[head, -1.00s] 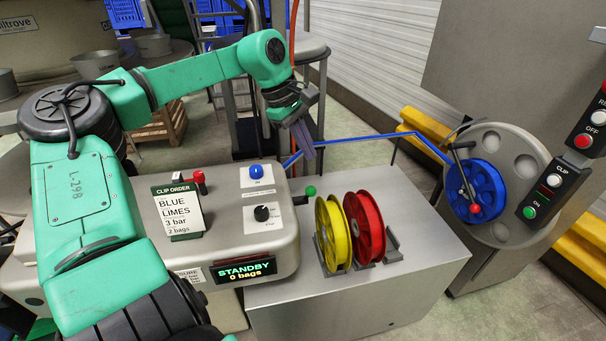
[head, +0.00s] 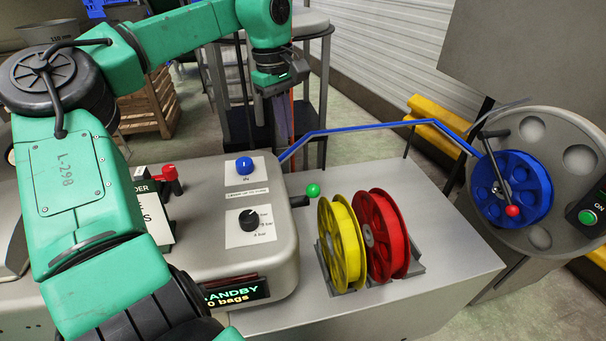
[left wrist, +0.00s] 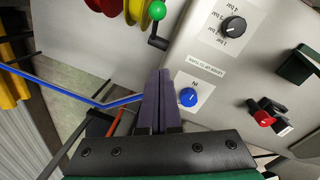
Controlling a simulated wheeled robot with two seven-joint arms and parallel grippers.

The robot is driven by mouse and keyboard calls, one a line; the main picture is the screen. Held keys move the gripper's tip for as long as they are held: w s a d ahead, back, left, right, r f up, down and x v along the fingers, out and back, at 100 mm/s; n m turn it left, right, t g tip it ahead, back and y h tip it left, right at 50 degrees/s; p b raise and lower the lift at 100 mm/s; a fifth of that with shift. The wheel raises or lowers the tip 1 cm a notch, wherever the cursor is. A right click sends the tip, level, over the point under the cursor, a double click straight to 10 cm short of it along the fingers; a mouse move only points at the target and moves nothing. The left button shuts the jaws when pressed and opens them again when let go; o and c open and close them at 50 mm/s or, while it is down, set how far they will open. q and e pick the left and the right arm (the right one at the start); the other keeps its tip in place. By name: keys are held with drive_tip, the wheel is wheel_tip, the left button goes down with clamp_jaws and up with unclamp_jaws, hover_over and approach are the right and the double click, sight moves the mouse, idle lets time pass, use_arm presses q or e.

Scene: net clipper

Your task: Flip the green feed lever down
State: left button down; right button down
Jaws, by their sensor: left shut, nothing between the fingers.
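The green feed lever is a short dark arm with a green ball knob (head: 313,190) on the right side of the grey clipper housing (head: 200,261). The knob also shows in the left wrist view (left wrist: 157,11), near the top, with its dark arm below it. My left gripper (head: 284,140) hangs behind the housing, beyond the lever and apart from it. Its purple-grey fingers (left wrist: 154,85) are shut and empty, pointing toward the lever side in the left wrist view. My right gripper is not in view.
Yellow (head: 342,245) and red (head: 381,236) spools stand right of the lever. A blue strip (head: 372,125) runs behind to the blue reel (head: 522,190).

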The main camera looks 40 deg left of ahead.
use_arm(q)
drive_tip(key=d+f+p, duration=0.2)
drive_tip(key=d+f, duration=0.2)
drive_tip(key=f, duration=0.6)
drive_tip(key=shift+w+d+f, duration=0.2)
drive_tip(key=shift+d+f, duration=0.05)
drive_tip(key=shift+f, duration=0.05)
drive_tip(key=shift+a+f, duration=0.1)
